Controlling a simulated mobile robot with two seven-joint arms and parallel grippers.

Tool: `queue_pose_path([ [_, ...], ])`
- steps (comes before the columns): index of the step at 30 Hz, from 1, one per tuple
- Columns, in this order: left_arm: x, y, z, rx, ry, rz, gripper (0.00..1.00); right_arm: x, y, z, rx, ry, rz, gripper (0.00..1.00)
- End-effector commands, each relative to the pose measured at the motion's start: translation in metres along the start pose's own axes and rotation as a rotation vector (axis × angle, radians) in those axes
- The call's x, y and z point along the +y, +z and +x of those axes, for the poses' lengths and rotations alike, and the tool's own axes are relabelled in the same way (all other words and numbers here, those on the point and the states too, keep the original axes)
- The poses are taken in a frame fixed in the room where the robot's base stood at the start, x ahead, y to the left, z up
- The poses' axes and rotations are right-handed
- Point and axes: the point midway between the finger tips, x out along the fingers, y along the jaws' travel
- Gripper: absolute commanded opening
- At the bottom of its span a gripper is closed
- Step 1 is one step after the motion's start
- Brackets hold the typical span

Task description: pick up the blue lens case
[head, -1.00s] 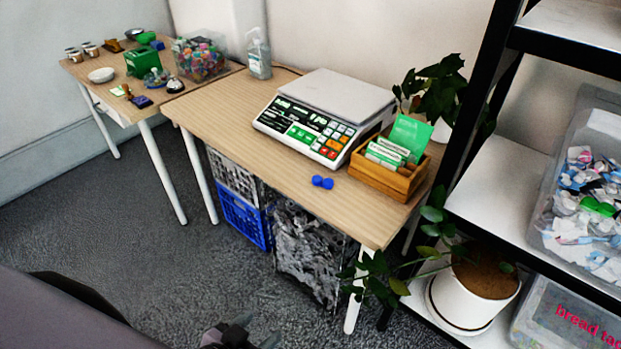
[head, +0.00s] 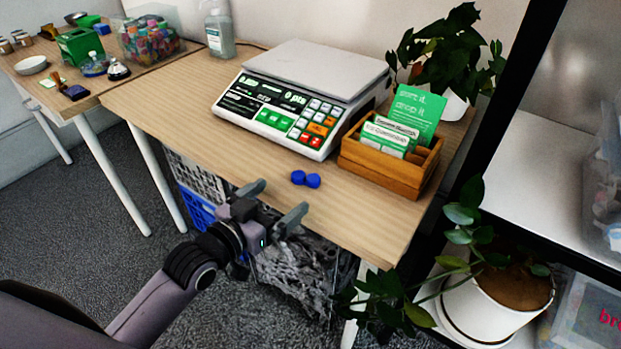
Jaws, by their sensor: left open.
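My left gripper (head: 281,200) is open and empty, just in front of the table's front edge. My right gripper is not in view.
A white scale (head: 316,72) stands behind the lens case. A wooden card box (head: 383,168) with green cards is to its right. A leafy plant (head: 454,55) is at the back. A potted plant (head: 497,309) and black-framed shelf (head: 513,95) stand at right.

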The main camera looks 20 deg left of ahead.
Motion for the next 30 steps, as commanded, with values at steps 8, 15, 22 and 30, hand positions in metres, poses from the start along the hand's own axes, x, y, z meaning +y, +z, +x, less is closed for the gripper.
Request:
queue_pose_path([
  [8, 0.0, 0.0, 0.018, -0.001, 0.0, -0.002, 0.99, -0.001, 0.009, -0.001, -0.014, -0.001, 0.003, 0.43],
  [15, 0.001, -0.004, 0.043, 0.001, -0.001, -0.001, 0.99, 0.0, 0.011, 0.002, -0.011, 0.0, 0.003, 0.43],
  [22, 0.002, -0.005, 0.067, -0.001, 0.0, -0.001, 0.99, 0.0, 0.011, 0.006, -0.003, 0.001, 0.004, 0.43],
  [30, 0.002, -0.005, 0.071, -0.002, 0.0, 0.0, 0.99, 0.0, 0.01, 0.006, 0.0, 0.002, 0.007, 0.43],
])
